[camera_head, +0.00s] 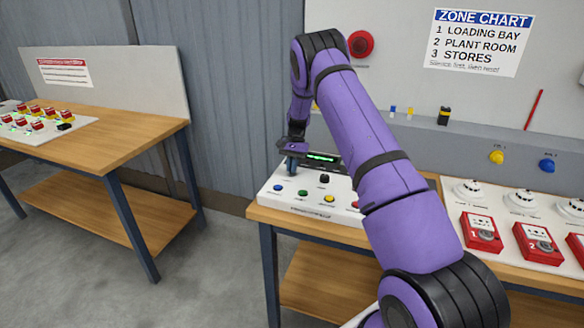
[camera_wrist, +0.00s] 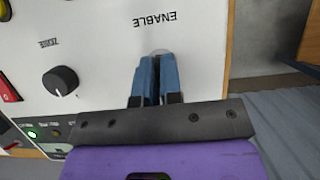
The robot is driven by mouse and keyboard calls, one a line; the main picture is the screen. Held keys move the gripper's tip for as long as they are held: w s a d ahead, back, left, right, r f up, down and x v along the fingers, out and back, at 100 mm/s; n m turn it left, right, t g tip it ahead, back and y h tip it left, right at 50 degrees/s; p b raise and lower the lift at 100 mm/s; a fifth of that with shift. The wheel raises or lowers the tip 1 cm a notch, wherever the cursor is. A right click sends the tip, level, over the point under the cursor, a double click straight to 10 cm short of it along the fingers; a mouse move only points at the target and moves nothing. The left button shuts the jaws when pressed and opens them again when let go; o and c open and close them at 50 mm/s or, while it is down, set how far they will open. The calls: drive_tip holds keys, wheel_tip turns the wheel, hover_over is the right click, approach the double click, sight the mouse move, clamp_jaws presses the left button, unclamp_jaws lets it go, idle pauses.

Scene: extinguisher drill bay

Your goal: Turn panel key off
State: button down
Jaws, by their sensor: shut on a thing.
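The white control panel (camera_head: 302,206) sits on the wooden bench, with a lit green display (camera_head: 322,157) at its back. My gripper (camera_head: 290,165) is at the panel's left rear, pointing down. In the wrist view, its blue fingers (camera_wrist: 152,75) are close together beside the ENABLE label (camera_wrist: 155,18). They are shut on a small pale metallic part, the panel key (camera_wrist: 160,52), of which only a rounded edge shows. The fingers hide the rest, so I cannot tell its turn angle.
A black ZONE knob (camera_wrist: 60,80) stands beside my fingers. Blue (camera_head: 278,188), green (camera_head: 302,193) and yellow (camera_head: 329,198) buttons line the panel front. Red call points (camera_head: 481,232) and white detectors (camera_head: 468,190) are at the right. My arm covers part of the panel.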

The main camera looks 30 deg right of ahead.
idle(0.4)
drive_tip(key=c, duration=1.3)
unclamp_jaws()
drive_tip(key=v, duration=1)
drive_tip(key=shift+w+r, duration=0.1)
drive_tip(key=shift+r, duration=0.3)
